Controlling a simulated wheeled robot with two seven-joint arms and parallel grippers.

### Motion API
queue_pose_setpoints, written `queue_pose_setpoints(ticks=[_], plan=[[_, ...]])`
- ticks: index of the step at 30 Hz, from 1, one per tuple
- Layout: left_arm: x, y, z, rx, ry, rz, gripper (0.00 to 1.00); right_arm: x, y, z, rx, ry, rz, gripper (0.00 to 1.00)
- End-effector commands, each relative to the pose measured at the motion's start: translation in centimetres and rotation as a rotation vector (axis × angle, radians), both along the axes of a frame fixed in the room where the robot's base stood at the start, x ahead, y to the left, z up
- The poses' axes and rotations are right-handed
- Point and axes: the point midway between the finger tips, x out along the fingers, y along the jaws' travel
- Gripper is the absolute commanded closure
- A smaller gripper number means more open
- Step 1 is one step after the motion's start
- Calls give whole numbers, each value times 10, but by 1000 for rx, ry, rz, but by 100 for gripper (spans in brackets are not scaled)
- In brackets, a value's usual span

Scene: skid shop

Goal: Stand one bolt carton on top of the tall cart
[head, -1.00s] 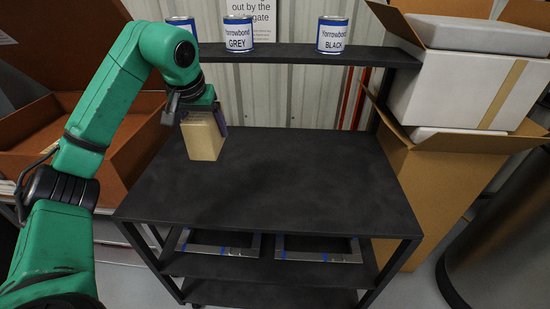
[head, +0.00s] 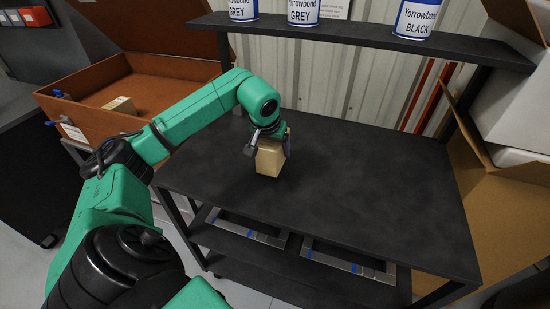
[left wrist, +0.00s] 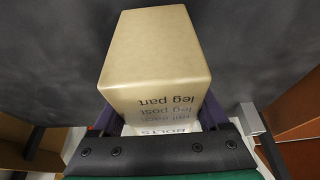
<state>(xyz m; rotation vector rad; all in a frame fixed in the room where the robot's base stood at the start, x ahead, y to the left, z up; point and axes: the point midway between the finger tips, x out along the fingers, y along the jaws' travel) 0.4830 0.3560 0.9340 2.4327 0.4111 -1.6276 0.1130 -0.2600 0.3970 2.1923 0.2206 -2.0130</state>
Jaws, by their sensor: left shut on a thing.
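A tan bolt carton (head: 269,160) is upright in my left gripper (head: 268,146), over the left part of the black top of the tall cart (head: 350,190). The gripper is shut on the carton's upper part from its sides. The carton's lower end is at or just above the cart top; I cannot tell if it touches. In the left wrist view the carton (left wrist: 155,60) fills the middle, with printed text including "BOLTS", and the dark cart top (left wrist: 265,50) lies behind it. My right gripper is not in view.
A large open brown box (head: 130,85) at left holds another small carton (head: 120,105). Paint cans (head: 413,18) stand on the cart's raised back shelf (head: 350,32). Framed panels (head: 350,262) lie on a lower shelf. Another cardboard box (head: 500,210) is at right. The cart top's middle and right are clear.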

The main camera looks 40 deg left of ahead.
Motion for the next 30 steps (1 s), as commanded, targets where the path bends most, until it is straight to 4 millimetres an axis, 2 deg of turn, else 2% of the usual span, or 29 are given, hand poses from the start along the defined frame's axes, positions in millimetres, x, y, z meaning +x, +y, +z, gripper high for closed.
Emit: queue_pose_setpoints(ticks=[3, 6, 14, 15, 16, 25, 30], plan=[[-1, 0, -21, -1, 4, -1, 100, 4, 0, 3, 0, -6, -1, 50], [0, 0, -34, -1, 1, 0, 100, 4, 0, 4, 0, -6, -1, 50], [0, 0, -36, 0, 0, 0, 100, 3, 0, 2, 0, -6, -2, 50], [0, 0, -37, 0, 2, -1, 11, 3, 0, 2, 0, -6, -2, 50], [0, 0, -36, 0, 2, -1, 0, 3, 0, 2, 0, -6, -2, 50], [-1, 0, -33, 0, 0, -1, 0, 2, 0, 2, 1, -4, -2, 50], [-12, -3, -4, 5, -3, -1, 0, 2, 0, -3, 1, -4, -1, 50]])
